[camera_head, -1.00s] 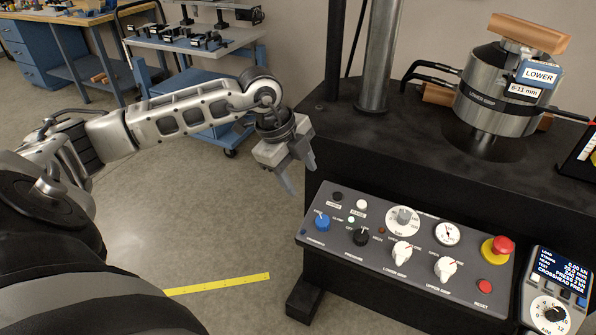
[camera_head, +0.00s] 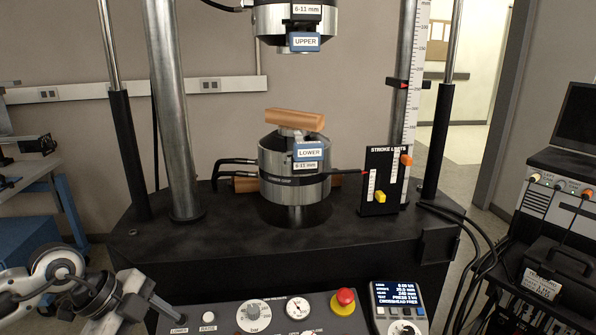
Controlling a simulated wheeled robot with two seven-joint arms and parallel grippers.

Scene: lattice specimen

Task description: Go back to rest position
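My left gripper (camera_head: 146,306) is at the bottom left, beside the left end of the control panel. My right gripper is not in the picture. A copper-coloured block (camera_head: 295,119) sits on top of the lower grip (camera_head: 290,160). The upper grip (camera_head: 290,22) hangs above it with a clear gap between.
The control panel (camera_head: 262,314) has a red emergency button (camera_head: 343,298). A handheld display (camera_head: 397,300) stands to its right. A stroke limits plate (camera_head: 378,180) is on the black machine base (camera_head: 385,239). Cables and an equipment rack (camera_head: 520,240) are at right.

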